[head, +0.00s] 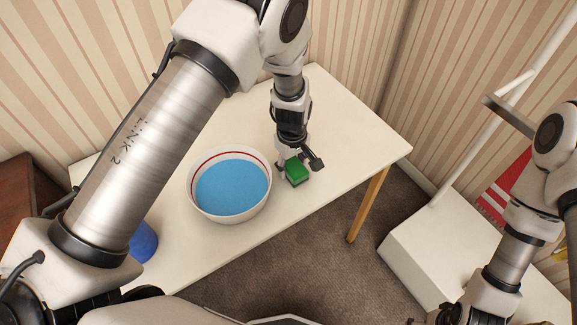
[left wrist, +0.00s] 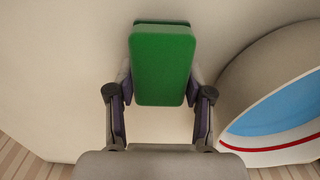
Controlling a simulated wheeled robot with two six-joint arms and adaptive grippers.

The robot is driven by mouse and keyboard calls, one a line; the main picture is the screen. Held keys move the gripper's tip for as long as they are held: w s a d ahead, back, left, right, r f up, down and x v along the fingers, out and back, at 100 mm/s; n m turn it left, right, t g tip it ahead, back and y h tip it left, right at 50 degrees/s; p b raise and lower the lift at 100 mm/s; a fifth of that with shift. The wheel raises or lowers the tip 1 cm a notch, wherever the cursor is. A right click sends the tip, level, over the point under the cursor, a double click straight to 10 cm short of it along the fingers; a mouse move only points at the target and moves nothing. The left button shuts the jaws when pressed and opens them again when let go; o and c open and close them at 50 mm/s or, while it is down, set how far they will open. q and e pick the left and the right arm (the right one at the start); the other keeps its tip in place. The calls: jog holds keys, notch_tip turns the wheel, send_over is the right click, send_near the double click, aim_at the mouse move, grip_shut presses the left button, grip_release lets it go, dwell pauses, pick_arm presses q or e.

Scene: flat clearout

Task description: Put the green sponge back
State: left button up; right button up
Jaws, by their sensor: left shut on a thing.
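The green sponge (head: 296,171) is a small green block at the right part of the white table, just right of the basin. My left gripper (head: 301,166) comes down over it and is shut on it. In the left wrist view the sponge (left wrist: 162,65) sits between the two fingers of my left gripper (left wrist: 161,100). I cannot tell whether the sponge touches the table. My right arm is at the right edge of the head view; its gripper fingers are not in view.
A white basin (head: 196,205) with a red line inside and blue contents stands on the white table (head: 365,140); it also shows in the left wrist view (left wrist: 240,85). A blue object (head: 144,242) is partly hidden behind my arm. A white box-like stand (head: 425,245) is right of the table.

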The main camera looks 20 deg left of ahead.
aim_at(293, 162)
pick_arm(q)
jog(key=shift+w+f, duration=0.1)
jog(key=shift+w, duration=0.1)
jog(key=o, duration=1.2)
jog(key=shift+d, duration=0.1)
notch_tip(293, 162, up, 12)
jog(key=shift+r+b, duration=0.15)
jog(key=shift+b, duration=0.3)
jog(key=shift+s, duration=0.1)
